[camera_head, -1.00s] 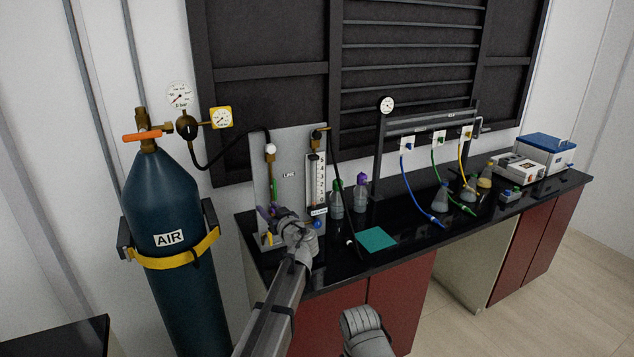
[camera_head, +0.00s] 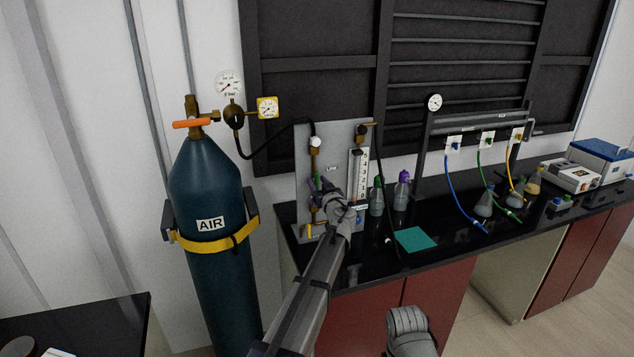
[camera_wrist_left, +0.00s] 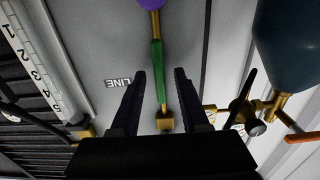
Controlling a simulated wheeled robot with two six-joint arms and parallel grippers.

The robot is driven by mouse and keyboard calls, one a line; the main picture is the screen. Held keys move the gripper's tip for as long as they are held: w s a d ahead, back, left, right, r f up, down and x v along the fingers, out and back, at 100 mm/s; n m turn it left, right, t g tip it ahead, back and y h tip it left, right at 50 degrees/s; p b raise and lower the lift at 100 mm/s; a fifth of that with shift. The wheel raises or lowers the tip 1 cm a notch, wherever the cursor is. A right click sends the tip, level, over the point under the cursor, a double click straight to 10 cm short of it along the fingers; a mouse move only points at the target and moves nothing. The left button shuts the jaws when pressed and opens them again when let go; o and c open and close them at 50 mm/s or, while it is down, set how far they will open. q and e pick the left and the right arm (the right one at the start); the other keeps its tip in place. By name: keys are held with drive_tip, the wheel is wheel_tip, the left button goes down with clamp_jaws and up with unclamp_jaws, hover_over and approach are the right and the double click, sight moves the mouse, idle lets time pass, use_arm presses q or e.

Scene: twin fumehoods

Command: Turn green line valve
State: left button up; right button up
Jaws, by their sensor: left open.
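The green valve part (camera_wrist_left: 157,75) is a slim green piece on a vertical brass line on the grey panel (camera_head: 308,150), beside the "LINE" label (camera_wrist_left: 118,82). The left wrist view shows the panel upside down, with a brass fitting (camera_wrist_left: 165,123) at one end of the green piece and a purple ball (camera_wrist_left: 150,3) at the other. My left gripper (camera_wrist_left: 161,78) is open, its dark fingers on either side of the green piece, with gaps showing. In the head view my left gripper (camera_head: 325,190) is in front of the panel and hides part of the line. My right gripper is not seen.
The flowmeter (camera_head: 357,175) stands close right of my gripper. A black hose (camera_head: 270,155) runs from the regulator to the panel. The AIR cylinder (camera_head: 207,185) stands left. Bottles (camera_head: 400,195) and a teal mat (camera_head: 416,240) are on the black bench, right.

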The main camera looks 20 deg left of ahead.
use_arm(q)
drive_tip(key=shift+w+a, duration=0.35)
drive_tip(key=shift+w, duration=0.15)
clamp_jaws()
